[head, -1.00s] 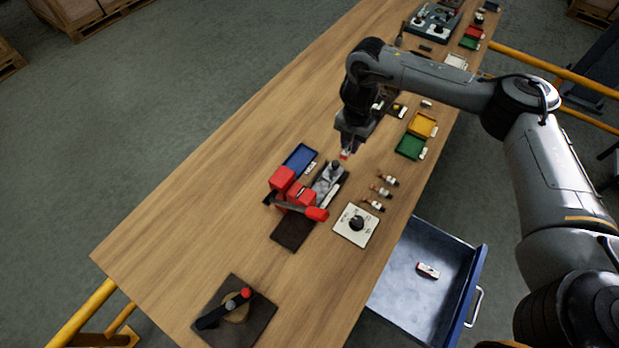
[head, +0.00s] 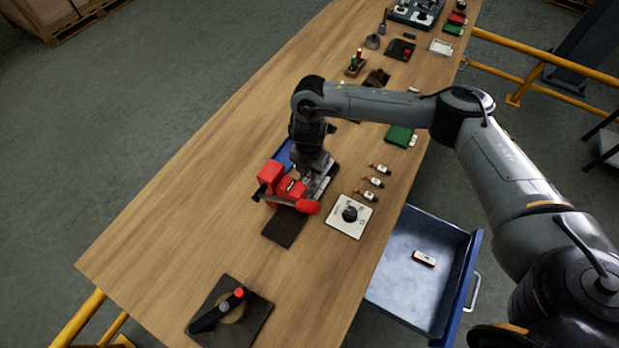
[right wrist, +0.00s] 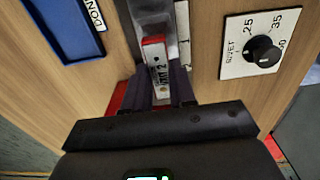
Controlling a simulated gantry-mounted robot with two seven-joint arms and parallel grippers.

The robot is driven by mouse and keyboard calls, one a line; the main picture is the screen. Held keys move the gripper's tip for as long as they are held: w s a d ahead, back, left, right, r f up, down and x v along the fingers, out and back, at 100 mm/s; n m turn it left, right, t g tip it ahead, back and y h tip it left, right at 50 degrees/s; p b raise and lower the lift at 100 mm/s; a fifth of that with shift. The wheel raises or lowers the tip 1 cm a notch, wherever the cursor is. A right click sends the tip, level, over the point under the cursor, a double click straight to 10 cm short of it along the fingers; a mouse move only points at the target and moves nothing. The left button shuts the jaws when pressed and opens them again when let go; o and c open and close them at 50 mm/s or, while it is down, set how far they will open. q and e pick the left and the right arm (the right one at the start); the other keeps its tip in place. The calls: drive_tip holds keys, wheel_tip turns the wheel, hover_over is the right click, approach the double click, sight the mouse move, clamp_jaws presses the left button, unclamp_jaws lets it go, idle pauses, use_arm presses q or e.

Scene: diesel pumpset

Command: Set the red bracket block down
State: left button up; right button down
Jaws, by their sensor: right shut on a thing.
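The red bracket block (right wrist: 155,52) has a red edge and a pale label face in the right wrist view. My right gripper (right wrist: 159,75) is shut on it, with a dark finger on each side. The block is over or against a grey metal part of the red-handled press (right wrist: 150,12); I cannot tell whether it touches. In the head view my right gripper (head: 311,166) is low beside the red press (head: 272,174), and it hides the block. My left gripper is not in view.
A blue tray marked DONE (right wrist: 66,24) lies left of the press. A rivet dial plate (head: 349,215) and several small red-tipped items (head: 373,182) are to its right. An open blue drawer (head: 400,285) holds a red-and-white block (head: 424,258). A lever plate (head: 257,315) stands near the front.

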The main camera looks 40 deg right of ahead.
sight(309, 175)
wheel_tip(309, 175, down, 3)
drive_tip(key=shift+r+b, duration=0.1)
drive_tip(key=shift+b, duration=0.4)
drive_tip(key=shift+f, duration=0.25)
drive_tip(key=shift+f, duration=0.2)
drive_tip(key=c, duration=0.9)
unclamp_jaws()
drive_tip(key=shift+c, duration=0.2)
drive_tip(key=shift+r, duration=0.1)
wheel_tip(309, 175, up, 11)
drive_tip(key=p, duration=0.4)
drive_tip(key=shift+r+p, duration=0.4)
drive_tip(key=shift+r, duration=0.2)
